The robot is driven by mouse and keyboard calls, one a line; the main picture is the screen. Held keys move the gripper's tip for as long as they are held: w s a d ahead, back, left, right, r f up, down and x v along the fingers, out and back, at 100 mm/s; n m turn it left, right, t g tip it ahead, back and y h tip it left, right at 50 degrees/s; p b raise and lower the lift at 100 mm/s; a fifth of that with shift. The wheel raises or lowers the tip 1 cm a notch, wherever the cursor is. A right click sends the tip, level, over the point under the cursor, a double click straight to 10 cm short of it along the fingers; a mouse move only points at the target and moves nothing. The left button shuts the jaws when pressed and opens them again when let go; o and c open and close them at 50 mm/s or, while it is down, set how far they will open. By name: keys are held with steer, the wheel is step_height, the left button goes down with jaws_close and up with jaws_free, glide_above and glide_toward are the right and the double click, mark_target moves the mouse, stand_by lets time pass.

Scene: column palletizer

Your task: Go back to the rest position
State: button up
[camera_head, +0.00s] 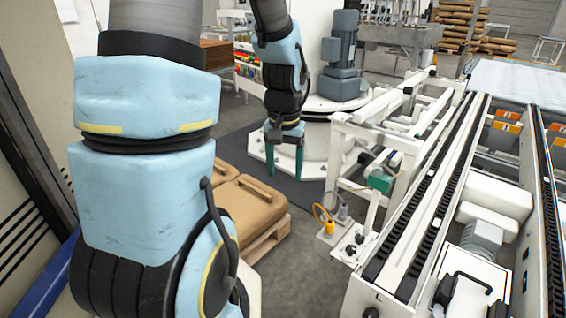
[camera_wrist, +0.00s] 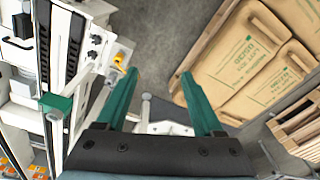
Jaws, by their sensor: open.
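My gripper (camera_head: 285,157) hangs from my arm near the middle of the head view, green fingers pointing down. It is beyond the sacks and left of the conveyor. In the wrist view my gripper (camera_wrist: 154,98) shows two green fingers spread apart with nothing between them. Below the fingers in that view are grey floor and part of a white frame. The gripper touches nothing that I can see.
Brown sacks (camera_head: 247,203) lie on a wooden pallet (camera_head: 262,246); the sacks also show in the wrist view (camera_wrist: 240,62). A grey motor (camera_head: 341,50) stands behind the gripper. Stacked sacks (camera_head: 455,22) are far back.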

steer(key=shift+a+r, duration=0.2)
steer(key=shift+a, duration=0.1)
steer(key=s+a+r+n+p, duration=0.2)
steer(key=s+a+r, duration=0.3)
steer(key=a, duration=0.4)
steer(key=shift+n+t, duration=0.3)
steer(key=shift+n, duration=0.1)
steer(key=shift+s, duration=0.1)
stand_by(1.0)
